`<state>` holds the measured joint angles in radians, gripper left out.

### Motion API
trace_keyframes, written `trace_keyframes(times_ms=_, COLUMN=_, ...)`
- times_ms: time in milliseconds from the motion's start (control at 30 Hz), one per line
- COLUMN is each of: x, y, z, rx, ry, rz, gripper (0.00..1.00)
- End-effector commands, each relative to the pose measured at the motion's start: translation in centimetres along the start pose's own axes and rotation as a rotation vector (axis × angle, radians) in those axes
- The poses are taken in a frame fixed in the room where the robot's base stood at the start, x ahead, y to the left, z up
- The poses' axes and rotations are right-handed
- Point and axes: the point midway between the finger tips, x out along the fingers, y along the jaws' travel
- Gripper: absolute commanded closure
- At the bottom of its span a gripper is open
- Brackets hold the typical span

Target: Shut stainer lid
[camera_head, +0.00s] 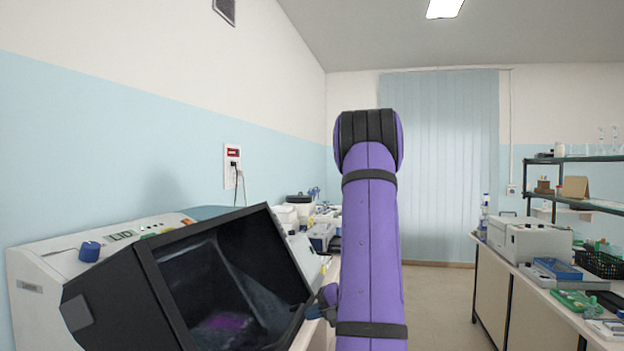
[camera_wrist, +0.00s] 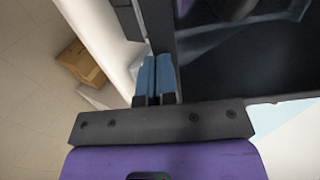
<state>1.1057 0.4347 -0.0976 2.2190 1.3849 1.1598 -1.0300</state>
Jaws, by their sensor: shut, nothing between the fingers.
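The stainer (camera_head: 35,285) is a white bench machine at the left of the head view, with a blue knob and a small control panel. Its lid (camera_head: 150,285) has a thick black frame around a dark see-through pane and stands raised and tilted. The lid's dark frame also shows in the wrist view (camera_wrist: 222,22), beside and beyond the fingers. My gripper (camera_wrist: 157,60) has its two blue fingers together, with nothing between them. The fingertips are close to the lid's frame edge; I cannot tell whether they touch it. My purple arm hides part of the head view.
A bench behind the stainer carries white instruments (camera_head: 321,236). On the right, another bench holds a grey box-shaped device (camera_head: 530,242) and a black basket (camera_head: 600,264). The floor (camera_head: 440,300) between the benches is clear. A cardboard box (camera_wrist: 80,64) stands on the floor.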

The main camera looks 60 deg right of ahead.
Motion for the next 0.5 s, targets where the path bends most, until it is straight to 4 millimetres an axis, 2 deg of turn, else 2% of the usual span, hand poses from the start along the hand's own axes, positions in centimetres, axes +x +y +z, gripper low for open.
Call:
trace_keyframes(times_ms=33, x=1.1, y=0.9, z=0.0, rx=0.008, ry=-0.005, rz=-0.028, gripper=1.00)
trace_keyframes(times_ms=200, x=4.6, y=2.8, z=0.0, rx=0.007, ry=-0.004, rz=-0.130, gripper=1.00)
trace_keyframes(times_ms=500, x=10.0, y=4.9, z=0.0, rx=0.003, ry=-0.004, rz=-0.278, gripper=1.00)
